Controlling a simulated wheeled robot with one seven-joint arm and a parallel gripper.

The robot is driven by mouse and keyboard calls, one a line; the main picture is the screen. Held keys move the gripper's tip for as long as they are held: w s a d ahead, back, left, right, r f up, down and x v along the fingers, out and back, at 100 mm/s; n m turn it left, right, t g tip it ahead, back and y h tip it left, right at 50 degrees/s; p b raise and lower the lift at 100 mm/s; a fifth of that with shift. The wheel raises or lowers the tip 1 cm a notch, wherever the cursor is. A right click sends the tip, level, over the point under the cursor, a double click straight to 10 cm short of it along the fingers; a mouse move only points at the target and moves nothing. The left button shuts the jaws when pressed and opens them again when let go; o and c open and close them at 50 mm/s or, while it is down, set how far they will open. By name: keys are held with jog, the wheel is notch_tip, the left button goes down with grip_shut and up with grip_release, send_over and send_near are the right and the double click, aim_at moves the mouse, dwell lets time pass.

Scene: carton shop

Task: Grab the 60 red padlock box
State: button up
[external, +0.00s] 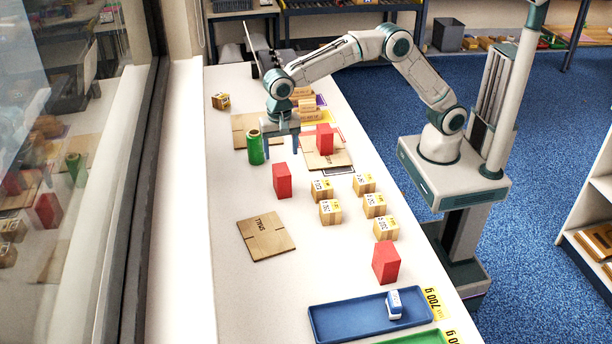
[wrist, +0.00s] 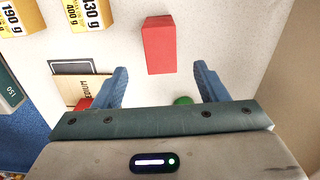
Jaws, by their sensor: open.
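Three plain red boxes stand on the white table. One red box (external: 282,180) is left of the middle; it appears to be the red box (wrist: 158,45) beyond my fingers in the wrist view. A second (external: 325,141) stands on a flat cardboard piece, and a third (external: 386,262) is near the blue tray. No number or padlock mark is readable on them. My gripper (external: 282,143) is open and empty above the table, between the green cylinder and the red box on cardboard. It also shows in the wrist view (wrist: 157,75), apart from the red box.
A green cylinder (external: 255,147) stands close beside my gripper. Several labelled tan boxes (external: 330,212) stand right of the nearest red box. A flat cardboard piece (external: 266,238) lies in front. A blue tray (external: 350,318) holds a small white-and-blue item (external: 394,304).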

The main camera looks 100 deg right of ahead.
aim_at(282, 178)
notch_tip(282, 178, down, 11)
jog(key=shift+f+p, duration=0.2)
jog(key=shift+p, duration=0.4)
jog(key=c, duration=1.2)
jog(key=shift+w+r, duration=0.1)
